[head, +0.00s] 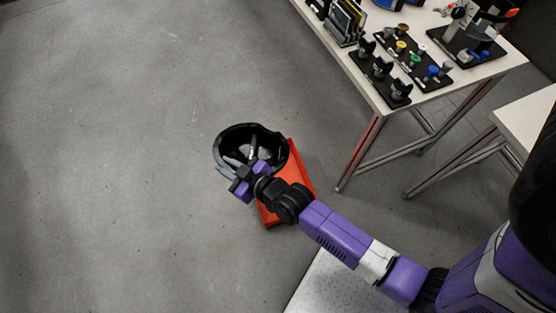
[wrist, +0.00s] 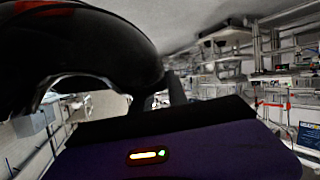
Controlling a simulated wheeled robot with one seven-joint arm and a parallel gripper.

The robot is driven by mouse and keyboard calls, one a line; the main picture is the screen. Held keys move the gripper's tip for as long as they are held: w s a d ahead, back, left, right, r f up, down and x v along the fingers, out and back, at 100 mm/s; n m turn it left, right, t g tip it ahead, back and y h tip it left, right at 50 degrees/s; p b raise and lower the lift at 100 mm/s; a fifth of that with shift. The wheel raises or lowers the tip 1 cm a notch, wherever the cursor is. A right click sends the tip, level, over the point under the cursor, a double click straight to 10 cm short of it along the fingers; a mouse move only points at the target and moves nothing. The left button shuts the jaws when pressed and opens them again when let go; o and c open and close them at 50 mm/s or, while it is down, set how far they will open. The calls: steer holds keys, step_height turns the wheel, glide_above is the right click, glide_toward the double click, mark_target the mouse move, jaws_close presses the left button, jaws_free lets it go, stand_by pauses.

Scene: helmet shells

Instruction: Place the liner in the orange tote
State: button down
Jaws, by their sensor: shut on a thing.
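The liner (head: 226,146) is a black, bowl-like shell with its hollow and pale inner padding facing up in the head view. My gripper (head: 250,160) is shut on it at its near side. In the wrist view the liner (wrist: 85,50) fills the upper left as a dark, glossy curve close to the camera. The orange tote (head: 303,172) is on the floor, partly behind the liner and my arm. In the head view the liner overlaps the tote's upper left part. I cannot tell how high the liner is above it. My fingertips are partly hidden.
A white table (head: 440,75) at the upper right holds black trays with small colored parts and a rack. Another white table (head: 530,120) stands at the right edge. The table legs (head: 358,153) are right of the tote. The grey floor (head: 110,150) at the left is clear.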

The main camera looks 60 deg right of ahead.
steer(key=d+f+m+h+b, duration=0.15)
steer(key=d+f+b, duration=0.35)
steer(key=f+b, duration=0.65)
steer(key=d+f+m+g+h+b, duration=0.15)
steer(key=d+f+b, duration=0.35)
steer(key=f+b, duration=0.7)
steer(key=d+f+m+h+b, duration=0.15)
steer(key=d+f+b, duration=0.45)
steer(key=f, duration=1.1)
step_height(320, 180, down, 20)
steer(key=b, duration=1.4)
steer(key=shift+a+r+b, duration=0.15)
steer(key=shift+a+b, duration=0.15)
steer(key=shift+b, duration=0.05)
steer(key=shift+n, duration=0.25)
steer(key=c, duration=1.3)
jaws_free()
